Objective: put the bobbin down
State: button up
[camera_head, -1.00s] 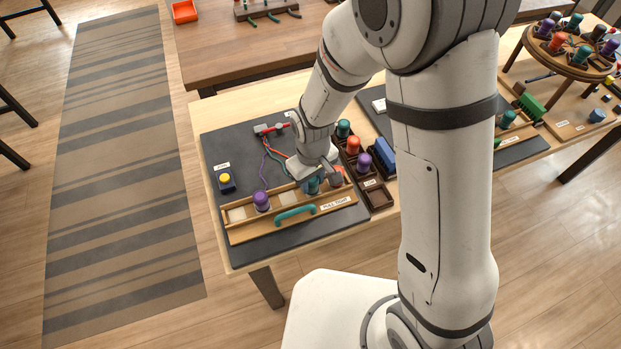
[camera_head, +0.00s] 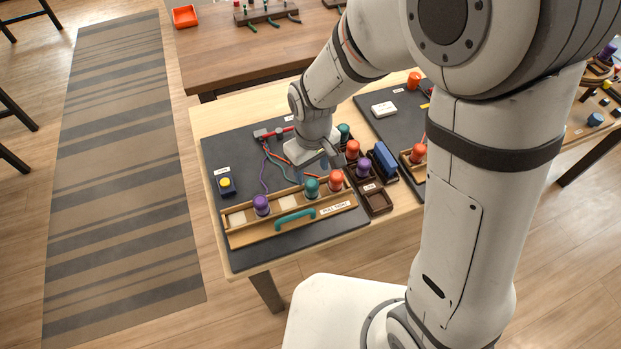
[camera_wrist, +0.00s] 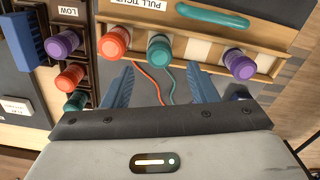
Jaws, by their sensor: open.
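A teal bobbin (camera_head: 311,188) stands upright in the wooden rack (camera_head: 240,236), between an orange bobbin (camera_head: 336,180) and a purple bobbin (camera_head: 261,205). My gripper (camera_head: 313,170) is behind the rack, above the dark mat, apart from the teal bobbin. In the wrist view its two blue fingers are spread and empty (camera_wrist: 160,68), with the teal bobbin (camera_wrist: 160,51) just beyond the gap. The orange bobbin (camera_wrist: 113,43) and purple bobbin (camera_wrist: 239,64) flank it. Red and teal cords (camera_wrist: 150,83) run between the fingers.
A dark compartment tray (camera_head: 378,201) with teal, orange and purple bobbins stands right of the rack, beside a blue block (camera_head: 386,158). A teal handle (camera_head: 296,216) is on the rack's front. A yellow button (camera_head: 225,183) sits at left. The mat's left part is mostly clear.

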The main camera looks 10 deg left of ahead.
aim_at(313, 184)
jog(key=shift+r, duration=2.8)
jog(key=s+d+r+m+t, duration=0.1)
jog(key=s+d+r+m, duration=0.1)
jog(key=d, duration=0.5)
jog(key=s+d+r+m+t, duration=0.1)
jog(key=s+d+r+m, duration=0.2)
jog(key=d, duration=0.5)
jog(key=s+d+r+m+t, duration=0.1)
jog(key=s+d+r+m, duration=0.1)
jog(key=d+r+m, duration=0.2)
jog(key=d+r, duration=0.2)
jog(key=d, duration=0.2)
jog(key=shift+s, duration=0.4)
jog(key=shift+w, duration=0.1)
jog(key=shift+c, duration=0.5)
